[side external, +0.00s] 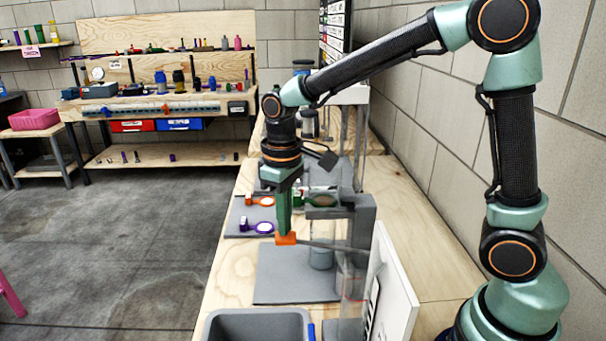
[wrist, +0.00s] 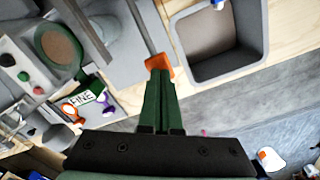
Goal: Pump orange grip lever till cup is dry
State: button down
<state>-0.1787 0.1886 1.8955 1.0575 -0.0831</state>
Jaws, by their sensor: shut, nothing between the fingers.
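An orange grip (side external: 286,239) sits at the end of a thin grey lever (side external: 316,245) that runs to a grey upright device (side external: 359,225) on the bench. In the wrist view the orange grip (wrist: 160,66) is at the fingertips. My gripper (side external: 285,230) points down, its green fingers shut with nothing between them, right at the top of the grip. I cannot tell if they touch it. A clear cup (side external: 322,255) stands under the device, behind the lever; its liquid level is too unclear to tell. In the wrist view my gripper (wrist: 160,80) partly covers the grip.
A grey open bin (side external: 258,313) stands at the bench's front; it shows in the wrist view (wrist: 177,45). A white panel (side external: 397,290) stands right of the device. Orange and purple handled pieces (side external: 262,201) lie on a grey mat behind. The floor left of the bench is clear.

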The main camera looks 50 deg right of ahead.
aim_at(286, 244)
jog(key=shift+s+f, duration=0.1)
jog(key=shift+f, duration=2.75)
jog(key=shift+r, duration=3.4)
jog(key=shift+r, duration=2.5)
jog(key=s+d+r+m+t, duration=0.1)
jog(key=s+d+m+t, duration=0.2)
jog(key=s+d+t, duration=0.2)
jog(key=shift+s+d+r+t, duration=0.35)
jog(key=shift+s+d, duration=0.6)
jog(key=shift+s, duration=1.25)
